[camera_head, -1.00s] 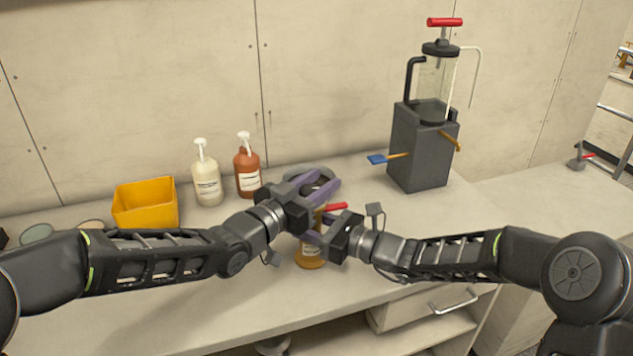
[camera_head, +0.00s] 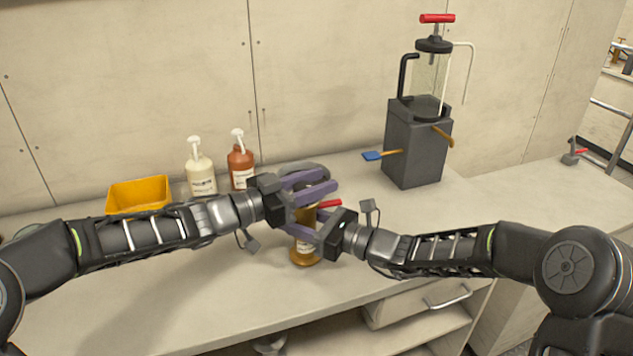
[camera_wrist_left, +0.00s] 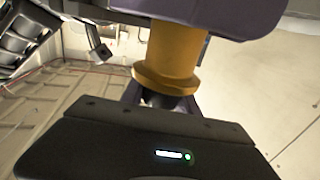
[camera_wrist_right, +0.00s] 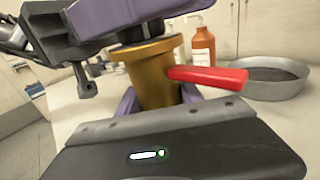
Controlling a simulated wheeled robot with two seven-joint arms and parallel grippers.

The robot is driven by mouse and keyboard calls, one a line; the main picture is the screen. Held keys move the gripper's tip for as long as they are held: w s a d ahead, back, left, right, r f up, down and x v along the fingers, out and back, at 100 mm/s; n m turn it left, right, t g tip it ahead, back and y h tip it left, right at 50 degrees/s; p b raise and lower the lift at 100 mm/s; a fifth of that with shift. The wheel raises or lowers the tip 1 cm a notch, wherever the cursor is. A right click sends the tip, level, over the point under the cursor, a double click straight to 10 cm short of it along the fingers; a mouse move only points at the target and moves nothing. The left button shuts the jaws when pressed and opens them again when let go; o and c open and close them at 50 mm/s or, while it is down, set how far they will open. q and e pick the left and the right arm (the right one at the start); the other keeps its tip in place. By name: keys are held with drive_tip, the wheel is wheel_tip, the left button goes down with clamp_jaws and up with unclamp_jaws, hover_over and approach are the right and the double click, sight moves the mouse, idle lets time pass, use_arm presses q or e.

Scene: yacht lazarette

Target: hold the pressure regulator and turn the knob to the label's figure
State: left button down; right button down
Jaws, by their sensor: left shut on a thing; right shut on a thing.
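My right gripper (camera_head: 303,233) is shut around the body from the right.
A cream pump bottle (camera_head: 201,178), a red-brown pump bottle (camera_head: 241,166) and a yellow bin (camera_head: 138,193) stand behind my left arm. A dark pump unit (camera_head: 417,150) stands back right. The front bench is clear.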

use_arm(q)
drive_tip(key=shift+r, duration=0.15)
drive_tip(key=c, duration=0.9)
unclamp_jaws()
drive_tip(key=shift+a, duration=0.1)
drive_tip(key=v, duration=1.2)
use_arm(e)
drive_tip(key=c, duration=0.7)
unclamp_jaws()
drive_tip(key=shift+d, duration=0.1)
